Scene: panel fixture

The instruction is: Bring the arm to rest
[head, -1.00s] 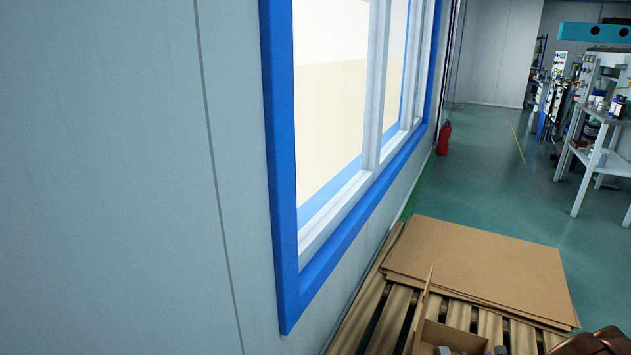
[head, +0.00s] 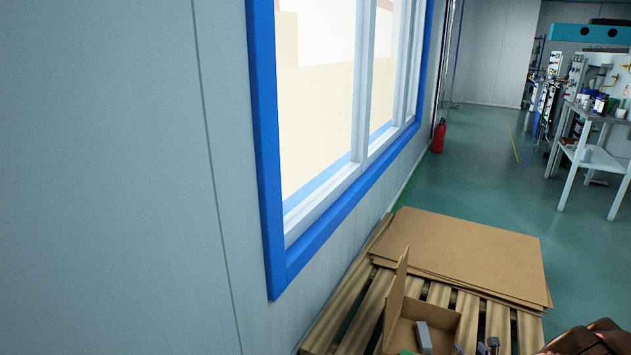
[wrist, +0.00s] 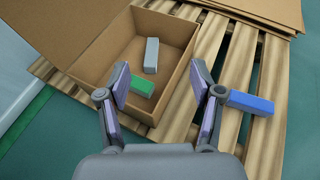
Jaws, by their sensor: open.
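My gripper (wrist: 160,88) is open in the wrist view, its two fingers spread apart with nothing held between them. It hangs above the near edge of an open cardboard box (wrist: 92,45). Inside the box lie a grey block (wrist: 152,55) and a green block (wrist: 142,86). A blue block (wrist: 250,103) lies on the pallet slats outside the box, just right of the right finger. In the head view the box (head: 400,318) shows at the bottom edge with the grey block (head: 424,337) in it. The gripper cannot be made out clearly in the head view.
The box stands on a wooden pallet (head: 345,308) beside flat cardboard sheets (head: 460,250). A wall with a blue-framed window (head: 268,200) runs along the left. A red fire extinguisher (head: 438,136) and a white workbench (head: 590,158) stand farther back. Green floor (head: 480,180) is open between them.

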